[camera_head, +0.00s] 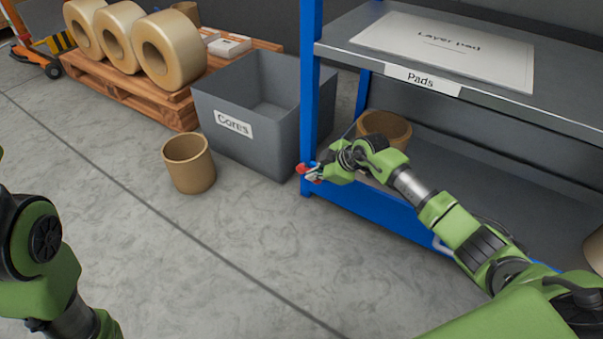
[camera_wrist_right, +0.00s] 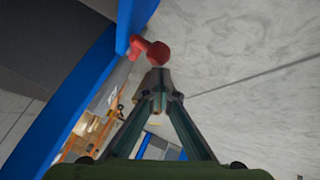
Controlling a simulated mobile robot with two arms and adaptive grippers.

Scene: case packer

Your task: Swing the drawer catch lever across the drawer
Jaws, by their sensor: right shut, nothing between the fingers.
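The red catch lever (camera_head: 304,168) sits at the lower part of the blue rack post, partly hidden by my right gripper (camera_head: 313,174). In the right wrist view the red lever (camera_wrist_right: 157,53) has a round knob and joins the blue upright. My right gripper shows there too (camera_wrist_right: 159,82), with its fingers shut and empty. Its tips are right by the knob; I cannot tell if they touch. A blue front panel (camera_head: 392,213) runs right from the post, low on the rack; I cannot tell if it is the drawer. My left gripper is out of view.
A grey bin labelled Cores (camera_head: 215,103) stands close left of the post. A brown cardboard core (camera_head: 189,165) stands on the floor before it. Another core (camera_head: 386,127) is behind my right wrist. A shelf (camera_head: 505,99) labelled Pads is above. The front floor is clear.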

